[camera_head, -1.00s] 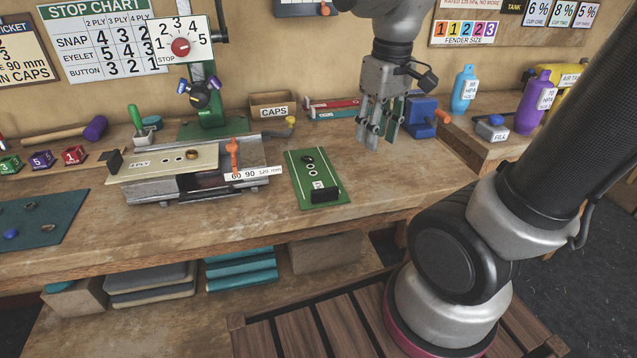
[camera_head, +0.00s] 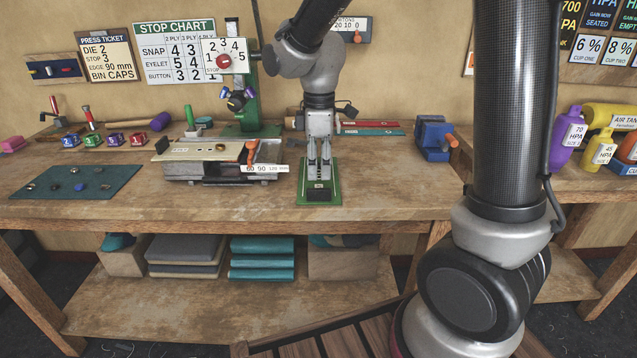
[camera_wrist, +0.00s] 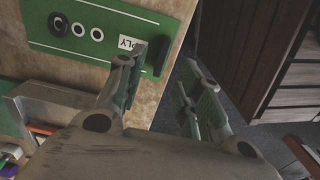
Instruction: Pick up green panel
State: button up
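The green panel (camera_head: 334,184) lies flat on the workbench, right of the clamping fixture. It bears a black block (camera_head: 319,195) at its near end. In the wrist view the panel (camera_wrist: 75,45) shows a black ring, white rings, a "PLY" label and the block (camera_wrist: 159,55). My gripper (camera_head: 319,180) points down over the panel, just behind the block. In the wrist view my gripper (camera_wrist: 160,78) has its fingers spread apart with nothing between them. One finger overlaps the panel by the label; the other appears beyond the bench edge. I cannot tell whether they touch the panel.
The metal fixture (camera_head: 225,172) with a beige strip and orange lever stands left of the panel. A blue vise (camera_head: 434,138) stands to the right. A teal mat (camera_head: 100,183) with small parts lies at the left. Bare bench lies right of the panel.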

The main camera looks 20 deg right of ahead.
aim_at(319, 189)
notch_tip(319, 189, down, 7)
jog(key=shift+s+f, duration=0.1)
jog(key=shift+f, duration=0.1)
grip_shut()
